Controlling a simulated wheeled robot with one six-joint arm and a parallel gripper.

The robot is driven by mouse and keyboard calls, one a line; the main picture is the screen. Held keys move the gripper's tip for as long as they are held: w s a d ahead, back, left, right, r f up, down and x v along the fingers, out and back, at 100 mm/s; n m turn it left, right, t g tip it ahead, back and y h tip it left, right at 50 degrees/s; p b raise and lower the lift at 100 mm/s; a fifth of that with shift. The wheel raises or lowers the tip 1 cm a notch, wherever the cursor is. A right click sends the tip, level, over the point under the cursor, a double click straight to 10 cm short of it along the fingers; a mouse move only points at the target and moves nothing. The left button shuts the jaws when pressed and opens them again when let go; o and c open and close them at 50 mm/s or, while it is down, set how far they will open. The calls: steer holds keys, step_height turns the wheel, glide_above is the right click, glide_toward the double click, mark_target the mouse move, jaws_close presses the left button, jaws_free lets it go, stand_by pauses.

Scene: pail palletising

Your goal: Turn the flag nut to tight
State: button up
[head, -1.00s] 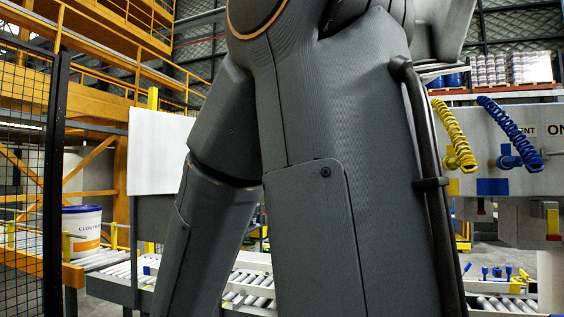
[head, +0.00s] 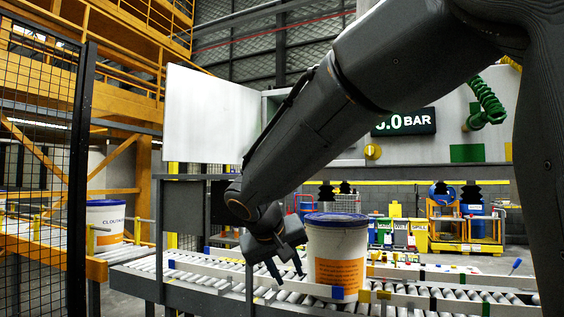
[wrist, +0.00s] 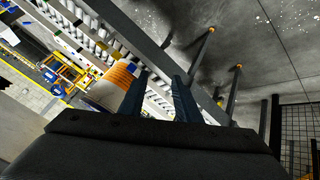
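My gripper (head: 288,277) hangs low over the conveyor's near side, just left of a white pail. In the wrist view its two dark fingers (wrist: 161,75) stand apart with nothing clearly held between them. I cannot tell for sure which part is the flag nut. Small coloured tabs sit along the conveyor's guide rail: a blue one (head: 338,293) below the pail, a yellow one (head: 365,296) beside it, and another blue one (head: 172,264) at the left. They are too small to show whether any is tight.
The white pail (head: 338,243) with blue lid and orange label stands on the roller conveyor (head: 215,282), close to my gripper's right. A pressure display (head: 404,122) hangs at the upper right.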

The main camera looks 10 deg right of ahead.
steer(key=w+a+r+m+t+h+b, duration=0.1)
steer(key=w+r+m+t+h+b, duration=0.15)
steer(key=r, duration=0.85)
steer(key=w+a+r+m+t+h+b, duration=0.1)
steer(key=a+r+m+t+b, duration=0.15)
steer(key=r, duration=0.85)
steer(key=w+r+m+t+h+b, duration=0.1)
steer(key=r+m+t+h, duration=0.15)
steer(key=r, duration=0.85)
steer(key=shift+n, duration=0.25)
steer(key=shift+r+p+x, duration=0.15)
steer(key=shift+p+x, duration=0.15)
steer(key=shift+x, duration=0.95)
steer(key=shift+r+p+x, duration=0.15)
steer(key=shift+p+x, duration=0.15)
steer(key=shift+x, duration=0.9)
steer(key=shift+r+p+x, duration=0.2)
steer(key=shift+p+x, duration=0.1)
steer(key=shift+x, duration=0.95)
steer(key=shift+a, duration=0.1)
steer(key=shift+c, duration=0.3)
steer(key=c, duration=0.7)
